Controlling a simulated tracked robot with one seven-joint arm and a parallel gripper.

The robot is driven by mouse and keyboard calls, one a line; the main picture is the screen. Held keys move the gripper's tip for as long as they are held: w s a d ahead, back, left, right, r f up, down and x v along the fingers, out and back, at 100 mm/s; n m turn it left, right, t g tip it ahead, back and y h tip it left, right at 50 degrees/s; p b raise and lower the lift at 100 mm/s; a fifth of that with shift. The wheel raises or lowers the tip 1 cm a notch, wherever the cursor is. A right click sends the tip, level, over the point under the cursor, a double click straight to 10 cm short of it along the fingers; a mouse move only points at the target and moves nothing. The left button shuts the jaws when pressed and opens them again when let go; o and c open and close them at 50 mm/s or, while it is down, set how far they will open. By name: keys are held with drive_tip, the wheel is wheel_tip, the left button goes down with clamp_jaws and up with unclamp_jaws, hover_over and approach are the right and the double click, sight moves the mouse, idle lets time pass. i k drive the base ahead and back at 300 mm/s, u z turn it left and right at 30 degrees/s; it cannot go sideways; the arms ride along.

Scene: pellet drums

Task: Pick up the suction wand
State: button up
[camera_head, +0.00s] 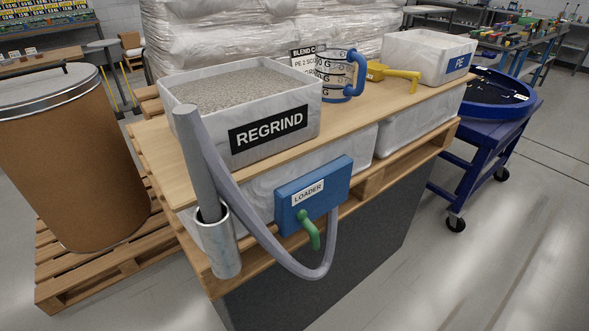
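The suction wand (200,165) is a grey tube standing nearly upright, leaning slightly left. Its lower end is inside a metal holder tube (222,248) at the front left corner of the wooden bench. A grey-purple hose (235,205) runs from the wand's top down in a loop and up to the blue LOADER box (312,195) on the bench front. The wand's top stands in front of the left end of the REGRIND bin (228,142). The wand's lower end is hidden in the holder. My gripper is not in view.
A green handle (309,231) sticks out below the loader box. A blue-handled jug (340,75), a yellow scoop (392,74) and a white PE bin (425,57) stand on the bench. A brown drum (75,160) is on a pallet at left; a blue cart (470,150) is at right.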

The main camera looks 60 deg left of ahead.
sight(205, 190)
drive_tip(key=z, duration=0.05)
drive_tip(key=i, duration=1.05)
drive_tip(key=u, duration=2.9)
drive_tip(key=i, duration=0.5)
drive_tip(key=u, duration=0.2)
drive_tip(key=k, duration=0.45)
drive_tip(key=u, duration=0.1)
